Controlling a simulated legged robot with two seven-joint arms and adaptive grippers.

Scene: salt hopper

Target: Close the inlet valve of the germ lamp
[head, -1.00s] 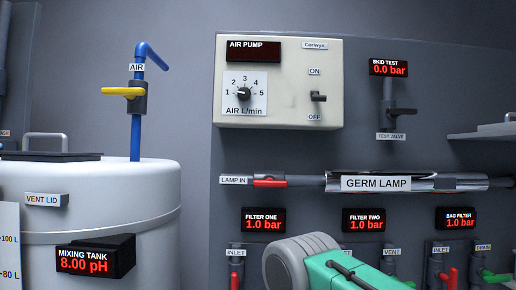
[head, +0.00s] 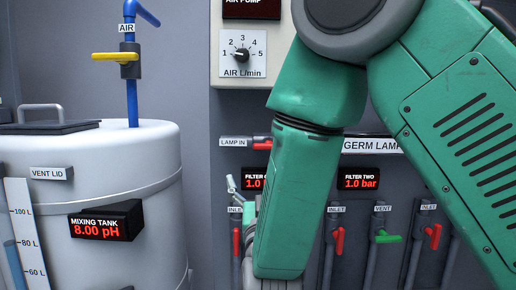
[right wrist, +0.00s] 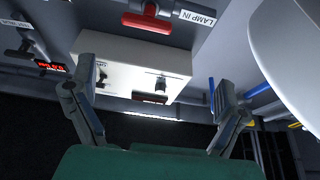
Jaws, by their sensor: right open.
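The germ lamp's inlet valve, labelled LAMP IN, has a red handle (head: 262,146) lying level along its pipe in the head view. My right arm hides part of it on the right. The germ lamp's label (head: 372,146) shows behind the arm, with most of the lamp tube covered. My right gripper (head: 240,194) is open and empty, below and slightly left of the handle. In the right wrist view, the red handle (right wrist: 148,20) is at the top centre, beyond the spread fingers of the gripper (right wrist: 147,88) and apart from them. My left gripper is not in view.
The filter one display (head: 253,179) and an inlet valve with a red handle (head: 236,241) are close to the right gripper. More valves with red and green handles (head: 387,237) are to the right. The white mixing tank (head: 90,165) stands left. The air pump panel (head: 226,50) is above.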

